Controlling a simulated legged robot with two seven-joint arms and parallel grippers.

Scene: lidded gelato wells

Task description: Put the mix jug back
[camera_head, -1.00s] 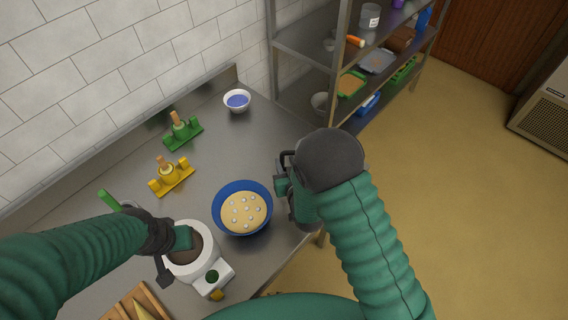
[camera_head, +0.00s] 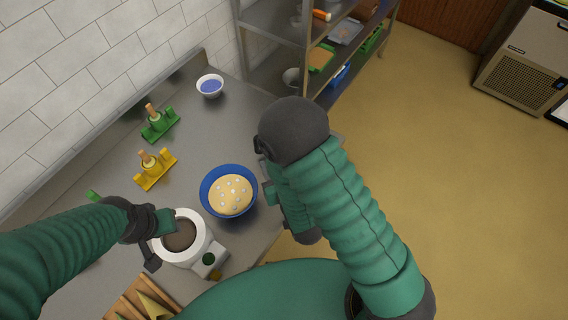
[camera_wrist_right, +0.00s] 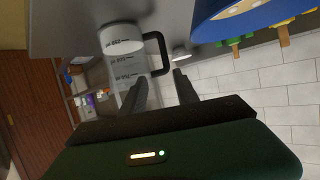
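The mix jug (camera_wrist_right: 125,62) shows in the right wrist view as a clear container with printed measuring marks, pale contents and a black handle (camera_wrist_right: 164,54). My right gripper (camera_wrist_right: 160,78) is open, with its two dark fingers apart. The handle's end lies near the gap between the fingertips, and one finger overlaps the jug's body; I cannot tell if they touch. In the head view my right arm hides the jug and most of this gripper. My left gripper (camera_head: 158,240) is at the rim of a white machine with a brown-filled bowl (camera_head: 196,250); its finger opening is unclear.
A blue bowl (camera_head: 207,203) of pale mix with white bits stands beside the machine. Yellow (camera_head: 154,178) and green (camera_head: 160,125) holders and a white bowl (camera_head: 210,86) stand further back. A metal shelf unit (camera_head: 306,70) stands beyond the counter. Open floor lies to the right.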

